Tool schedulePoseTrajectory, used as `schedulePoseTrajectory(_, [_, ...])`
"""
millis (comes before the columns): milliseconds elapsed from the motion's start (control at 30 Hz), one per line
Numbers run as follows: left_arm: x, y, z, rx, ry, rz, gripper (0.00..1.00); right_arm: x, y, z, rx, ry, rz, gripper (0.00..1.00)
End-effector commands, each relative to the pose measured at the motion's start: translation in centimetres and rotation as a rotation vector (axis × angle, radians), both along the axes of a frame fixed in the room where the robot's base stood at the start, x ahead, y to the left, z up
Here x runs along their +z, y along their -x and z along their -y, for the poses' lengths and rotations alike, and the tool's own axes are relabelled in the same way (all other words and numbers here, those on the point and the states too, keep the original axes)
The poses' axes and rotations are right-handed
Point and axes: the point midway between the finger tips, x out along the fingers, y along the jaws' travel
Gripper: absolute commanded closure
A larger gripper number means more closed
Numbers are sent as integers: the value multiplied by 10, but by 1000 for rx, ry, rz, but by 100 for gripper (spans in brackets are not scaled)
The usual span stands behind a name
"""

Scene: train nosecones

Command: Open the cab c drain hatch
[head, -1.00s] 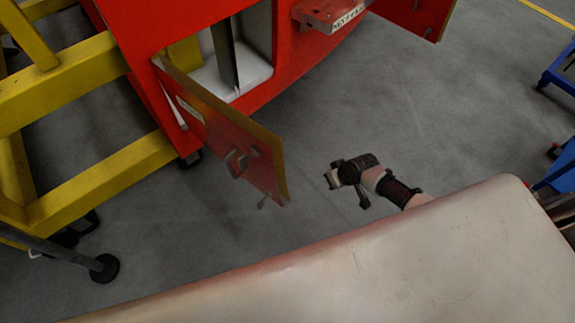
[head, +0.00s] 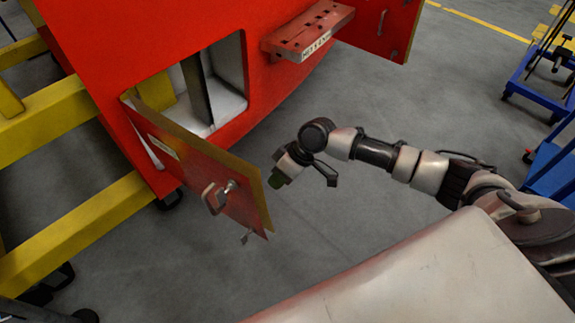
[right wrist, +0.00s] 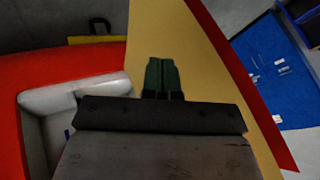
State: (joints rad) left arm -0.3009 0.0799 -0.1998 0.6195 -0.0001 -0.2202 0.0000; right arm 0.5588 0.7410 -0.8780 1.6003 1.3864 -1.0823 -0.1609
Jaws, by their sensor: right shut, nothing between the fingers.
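A red hatch door (head: 205,180) with a handle (head: 213,197) and a small unreadable label stands swung out from the red nosecone (head: 180,40). Its opening (head: 218,85) shows a white interior. I cannot tell from the label whether this is the cab c drain hatch. My right gripper (head: 277,180) is shut and empty, close to the free edge of the door on its inner side. In the right wrist view, the green fingertips (right wrist: 161,75) are together in front of the door's tan inner face (right wrist: 205,75). I cannot tell whether they touch it. My left gripper is not in view.
A red step (head: 308,32) juts from the nosecone beside the opening, with another open red panel (head: 380,25) beyond it. A yellow frame (head: 70,230) stands at left, blue carts (head: 545,90) at right. Grey floor is clear between.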

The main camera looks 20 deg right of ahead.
Motion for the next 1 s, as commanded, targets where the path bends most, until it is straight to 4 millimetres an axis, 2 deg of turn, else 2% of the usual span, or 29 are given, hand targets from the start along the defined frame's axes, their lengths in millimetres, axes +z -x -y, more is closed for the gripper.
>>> schedulePoseTrajectory(100, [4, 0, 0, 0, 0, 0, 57, -19, -2, -15, 0, -1, -2, 100])
schedulePoseTrajectory(200, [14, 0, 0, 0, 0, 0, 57, -15, 8, -29, 2, -1, 0, 100])
schedulePoseTrajectory(400, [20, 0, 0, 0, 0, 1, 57, -19, 17, -43, 0, 1, 0, 100])
schedulePoseTrajectory(867, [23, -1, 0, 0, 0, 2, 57, -20, 21, -49, -2, 0, -1, 100])
schedulePoseTrajectory(1000, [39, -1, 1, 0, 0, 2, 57, -16, 36, -72, 2, -2, -3, 100])
